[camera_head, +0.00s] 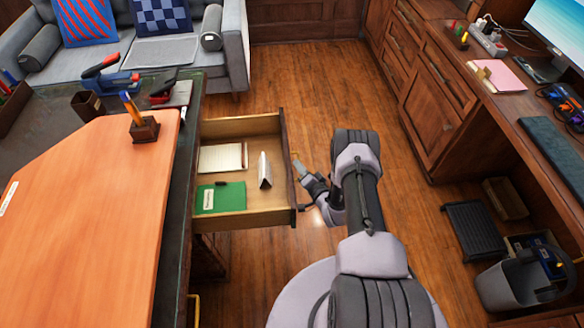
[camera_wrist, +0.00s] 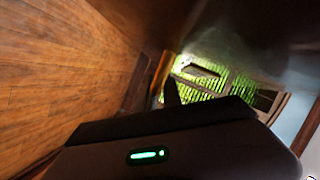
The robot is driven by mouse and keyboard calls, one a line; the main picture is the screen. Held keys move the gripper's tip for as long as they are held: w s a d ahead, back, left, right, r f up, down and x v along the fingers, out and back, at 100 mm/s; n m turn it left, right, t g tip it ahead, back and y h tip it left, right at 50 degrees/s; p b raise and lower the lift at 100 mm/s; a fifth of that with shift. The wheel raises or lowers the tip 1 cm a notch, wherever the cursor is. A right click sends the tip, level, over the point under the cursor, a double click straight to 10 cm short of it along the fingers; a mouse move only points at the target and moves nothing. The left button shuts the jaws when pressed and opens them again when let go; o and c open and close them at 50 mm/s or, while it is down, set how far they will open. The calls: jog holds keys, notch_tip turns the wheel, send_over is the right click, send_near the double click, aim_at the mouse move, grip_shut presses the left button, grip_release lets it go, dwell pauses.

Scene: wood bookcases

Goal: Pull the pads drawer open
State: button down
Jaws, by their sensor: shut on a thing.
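The pads drawer (camera_head: 287,150) stands pulled out from the desk in the head view, with its inside in sight. A lined cream pad (camera_head: 222,158), a green pad (camera_head: 220,198) with a small dark item on it, and a white folded piece (camera_head: 265,170) lie in it. My gripper (camera_head: 299,170) is at the outer face of the drawer front, shut on the drawer's handle. The handle itself is hidden from the head view. The wrist view is dark and close, and my fingers are hard to make out there.
The desk (camera_head: 85,205) with an orange top holds a pencil holder (camera_head: 144,128) and staplers. A grey sofa (camera_head: 200,60) stands behind. A wooden cabinet (camera_head: 430,110) and a long counter are on the right, with a grey bin (camera_head: 510,285) below. Floor (camera_head: 330,85) between is clear.

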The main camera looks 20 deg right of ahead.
jog(key=shift+s+d, duration=0.25)
jog(key=shift+d, duration=0.45)
jog(key=c, duration=1.5)
grip_release()
jog(key=p+v, duration=0.5)
jog(key=v, duration=1.2)
jog(key=shift+s+p, duration=0.15)
jog(key=shift+p, duration=0.25)
